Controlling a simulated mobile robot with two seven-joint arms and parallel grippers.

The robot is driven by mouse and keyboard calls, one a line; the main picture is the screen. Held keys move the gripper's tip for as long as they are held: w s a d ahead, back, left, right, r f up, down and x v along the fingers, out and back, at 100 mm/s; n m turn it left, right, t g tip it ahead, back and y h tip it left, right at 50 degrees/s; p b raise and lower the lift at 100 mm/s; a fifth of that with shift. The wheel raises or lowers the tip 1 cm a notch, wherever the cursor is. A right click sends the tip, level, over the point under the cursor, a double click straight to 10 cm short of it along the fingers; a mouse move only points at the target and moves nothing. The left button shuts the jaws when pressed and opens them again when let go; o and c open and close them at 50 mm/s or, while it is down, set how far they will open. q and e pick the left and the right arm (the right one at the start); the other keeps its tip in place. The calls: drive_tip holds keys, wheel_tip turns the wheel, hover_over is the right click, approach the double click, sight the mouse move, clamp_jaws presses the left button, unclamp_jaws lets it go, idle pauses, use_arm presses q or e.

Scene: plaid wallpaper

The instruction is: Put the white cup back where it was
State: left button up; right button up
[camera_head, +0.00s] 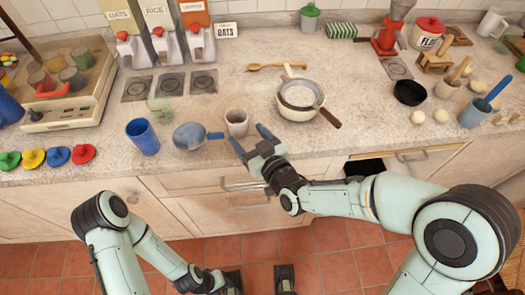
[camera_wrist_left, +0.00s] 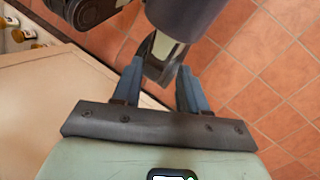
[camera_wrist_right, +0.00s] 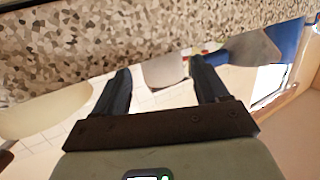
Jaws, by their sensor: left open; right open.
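A small off-white cup (camera_head: 236,122) stands upright near the front edge of the counter, between a grey-blue round pan and a cream pot. In the right wrist view the cup (camera_wrist_right: 166,72) appears upside down, beyond and between my fingertips. My right gripper (camera_head: 252,141) is open and empty at the counter's front edge, just in front of the cup and slightly to its right. Contact with the cup cannot be made out. My left gripper (camera_wrist_left: 158,76) is open and empty, low beside the cabinet and above the tiled floor, with dark parts of me behind it.
The counter holds a blue cup (camera_head: 142,137), the grey-blue pan (camera_head: 188,135), the cream pot (camera_head: 291,110) with a brown handle, and a wooden spoon (camera_head: 277,66). A drawer (camera_head: 425,155) below is partly open. Bare counter lies right of the pot.

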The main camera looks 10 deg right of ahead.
drive_tip(key=b+v, duration=0.3)
drive_tip(key=v, duration=0.5)
idle(0.4)
